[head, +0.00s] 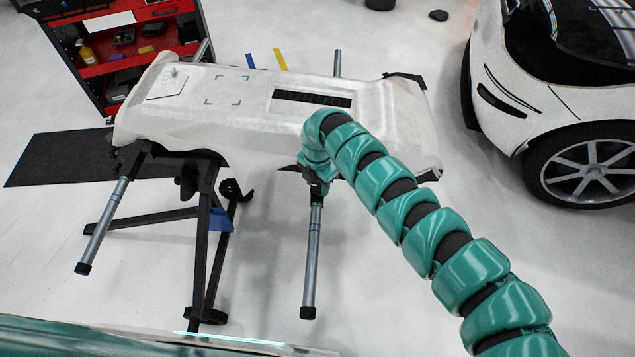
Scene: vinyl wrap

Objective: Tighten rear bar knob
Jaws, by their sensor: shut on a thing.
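A white car body panel (240,105) rests on a black stand (205,235) with grey tubular bars. The right bar (313,260) sticks out toward me from under the panel and ends in a black cap. My green segmented arm reaches in from the lower right. My gripper (318,186) is at the inner end of this bar, just below the panel's near edge. It is shut on the bar's knob, which the gripper itself hides. How tight the knob is cannot be seen. The left bar (108,215) also sticks out toward me.
A red tool cart (130,45) stands at the back left. A white car (560,110) stands at the right. A black mat (50,160) lies on the floor at the left. The pale floor between stand and car is clear except for my arm.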

